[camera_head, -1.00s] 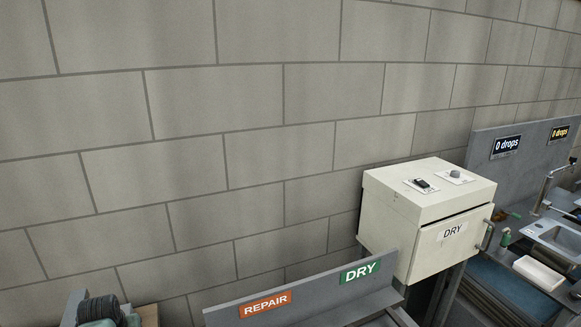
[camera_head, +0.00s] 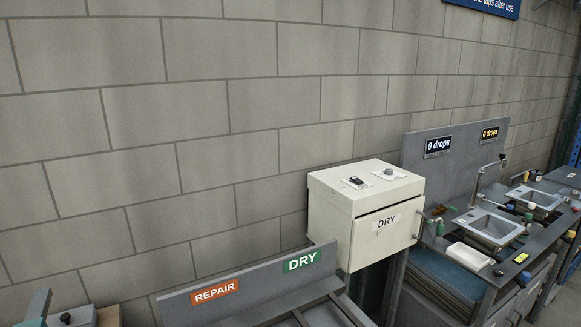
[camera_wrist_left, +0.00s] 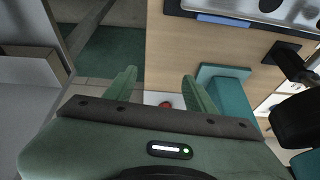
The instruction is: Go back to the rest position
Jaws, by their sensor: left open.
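My left gripper (camera_wrist_left: 160,80) shows in the left wrist view with its two green fingers spread apart. Nothing is between the fingers. Beyond them is a wooden-brown surface with a small red round thing (camera_wrist_left: 165,104). Neither gripper shows in the head view, and my right gripper is not in view.
In the head view, a cream DRY box (camera_head: 365,210) stands against the block wall (camera_head: 200,100). Grey racks marked REPAIR (camera_head: 215,291) and DRY (camera_head: 302,260) lie in front. Sinks (camera_head: 495,227) and a white tray (camera_head: 468,256) are at the right. Teal blocks (camera_wrist_left: 215,92) show near my left gripper.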

